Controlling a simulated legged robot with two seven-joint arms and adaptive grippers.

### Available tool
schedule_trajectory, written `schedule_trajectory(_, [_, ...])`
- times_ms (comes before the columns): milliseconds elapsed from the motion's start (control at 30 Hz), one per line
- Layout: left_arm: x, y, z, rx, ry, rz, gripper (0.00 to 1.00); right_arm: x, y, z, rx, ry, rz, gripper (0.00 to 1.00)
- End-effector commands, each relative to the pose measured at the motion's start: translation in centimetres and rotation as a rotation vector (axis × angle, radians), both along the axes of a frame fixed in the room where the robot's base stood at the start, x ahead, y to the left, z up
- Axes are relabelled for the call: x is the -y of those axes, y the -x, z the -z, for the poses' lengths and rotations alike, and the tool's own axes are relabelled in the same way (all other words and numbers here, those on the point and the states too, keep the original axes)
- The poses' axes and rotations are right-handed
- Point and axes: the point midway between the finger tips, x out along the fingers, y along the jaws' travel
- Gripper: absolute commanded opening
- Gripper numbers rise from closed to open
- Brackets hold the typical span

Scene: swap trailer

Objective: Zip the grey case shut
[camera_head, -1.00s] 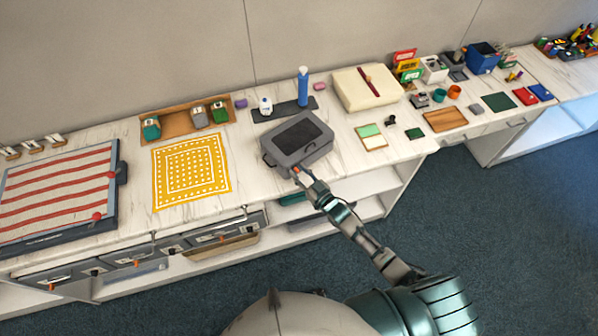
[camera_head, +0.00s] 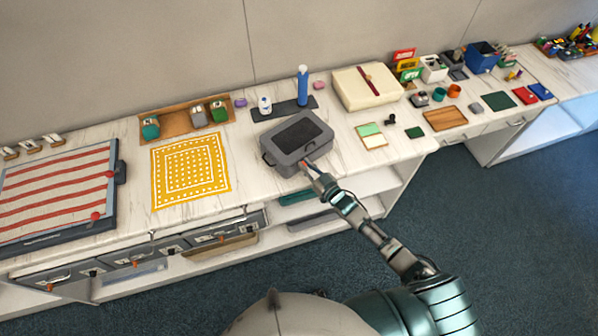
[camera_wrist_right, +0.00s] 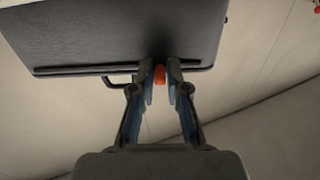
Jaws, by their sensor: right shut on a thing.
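The grey case (camera_head: 280,150) lies closed-looking on the white counter, with a dark panel on its lid and a handle on its left side. My right gripper (camera_head: 305,165) is at the case's front edge. In the right wrist view the fingers of my right gripper (camera_wrist_right: 160,75) are shut on a small orange zipper pull (camera_wrist_right: 160,75) beside the case's dark edge strip (camera_wrist_right: 100,69). The case (camera_wrist_right: 120,30) fills the top of that view. How far the zip is closed cannot be told. My left gripper is not in view.
A yellow patterned cloth (camera_head: 190,171) lies left of the case. A dark mat (camera_head: 272,113) with a blue bottle (camera_head: 302,86) and a white bottle (camera_head: 265,104) is behind it. A cream box (camera_head: 367,88) and a green-and-cream pad (camera_head: 371,136) are to the right.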

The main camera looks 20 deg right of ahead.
Motion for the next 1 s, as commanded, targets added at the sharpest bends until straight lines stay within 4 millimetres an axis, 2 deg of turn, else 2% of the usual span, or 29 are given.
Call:
schedule_trajectory(33, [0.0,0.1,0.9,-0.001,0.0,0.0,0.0,1.7,-0.7,0.3,0.003,0.011,0.002,0.0])
schedule_trajectory(100, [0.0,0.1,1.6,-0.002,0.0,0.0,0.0,3.6,-1.6,0.4,0.003,0.011,0.001,0.0])
schedule_trajectory(300, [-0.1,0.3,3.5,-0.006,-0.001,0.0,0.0,8.0,-3.4,0.4,0.002,0.007,0.001,0.0])
schedule_trajectory(467, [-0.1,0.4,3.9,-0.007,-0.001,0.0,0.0,9.4,-3.9,0.2,-0.002,0.002,0.002,0.0])
schedule_trajectory(767, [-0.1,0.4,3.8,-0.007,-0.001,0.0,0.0,9.4,-3.9,0.1,-0.004,0.002,0.002,0.0])
schedule_trajectory(800, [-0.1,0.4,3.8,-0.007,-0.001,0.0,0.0,9.4,-3.9,0.1,-0.003,0.002,0.002,0.21])
schedule_trajectory(867, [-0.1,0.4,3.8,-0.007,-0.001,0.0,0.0,9.5,-3.9,0.1,-0.004,0.002,0.002,0.36])
schedule_trajectory(1000, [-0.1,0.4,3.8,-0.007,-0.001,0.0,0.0,9.5,-3.9,0.0,-0.001,0.002,0.002,0.36])
